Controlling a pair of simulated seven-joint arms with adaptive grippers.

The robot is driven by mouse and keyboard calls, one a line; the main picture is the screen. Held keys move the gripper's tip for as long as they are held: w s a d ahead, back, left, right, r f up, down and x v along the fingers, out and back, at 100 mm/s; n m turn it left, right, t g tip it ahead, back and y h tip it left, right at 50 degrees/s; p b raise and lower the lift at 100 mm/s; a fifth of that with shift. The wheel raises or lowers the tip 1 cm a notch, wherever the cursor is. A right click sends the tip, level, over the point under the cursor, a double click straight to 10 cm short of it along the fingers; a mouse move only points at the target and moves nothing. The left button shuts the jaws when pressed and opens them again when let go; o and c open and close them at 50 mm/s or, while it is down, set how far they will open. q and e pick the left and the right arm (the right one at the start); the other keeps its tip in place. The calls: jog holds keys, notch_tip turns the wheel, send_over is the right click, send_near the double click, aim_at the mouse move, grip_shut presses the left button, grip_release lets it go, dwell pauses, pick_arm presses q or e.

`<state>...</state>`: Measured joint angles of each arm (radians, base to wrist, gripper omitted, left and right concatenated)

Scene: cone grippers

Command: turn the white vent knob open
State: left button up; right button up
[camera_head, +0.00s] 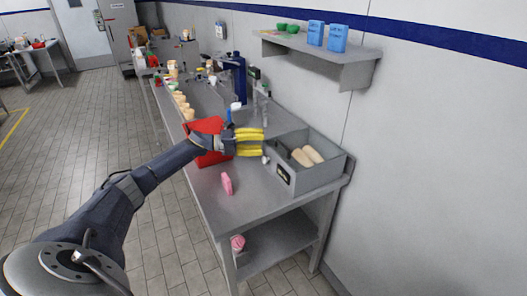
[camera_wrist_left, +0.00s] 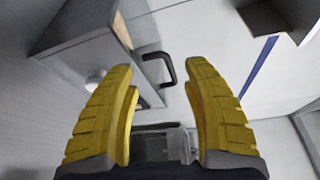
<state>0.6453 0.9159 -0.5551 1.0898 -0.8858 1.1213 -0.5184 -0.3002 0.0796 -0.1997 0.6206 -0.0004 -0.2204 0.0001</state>
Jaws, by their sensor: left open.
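The white knob (camera_head: 265,159) shows as a small pale spot on the near left side of a grey box (camera_head: 318,178) on the steel table. In the left wrist view the round white knob (camera_wrist_left: 96,79) sits on a grey panel, partly behind the left-hand finger. My left gripper (camera_head: 263,142) has yellow ribbed fingers, spread apart with nothing between them. It is just above and left of the knob in the head view. In the left wrist view the gap between the fingertips (camera_wrist_left: 158,67) faces a black handle (camera_wrist_left: 160,68). I cannot tell the knob's turn position. My right gripper is out of view.
A red bin (camera_head: 208,160) stands under my left wrist. A pink bottle (camera_head: 227,183) stands near the table's front edge. Two tan oblong things (camera_head: 313,154) lie in the grey box. A wall shelf (camera_head: 325,47) with blue packs is above. Bare tabletop (camera_head: 245,205) lies in front of the box.

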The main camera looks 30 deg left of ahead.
pick_arm(q)
jog(key=s+a+f+m+y, duration=0.2)
jog(key=s+a+f+m, duration=0.1)
jog(key=s+a, duration=0.25)
jog(key=m+y, duration=0.3)
jog(key=m, duration=0.2)
send_near(263, 159)
jog(key=x, duration=1)
jog(key=shift+w+d+f, duration=0.1)
jog(key=shift+w+f, duration=0.1)
jog(key=shift+f, duration=0.05)
jog(key=shift+c, duration=0.4)
grip_shut()
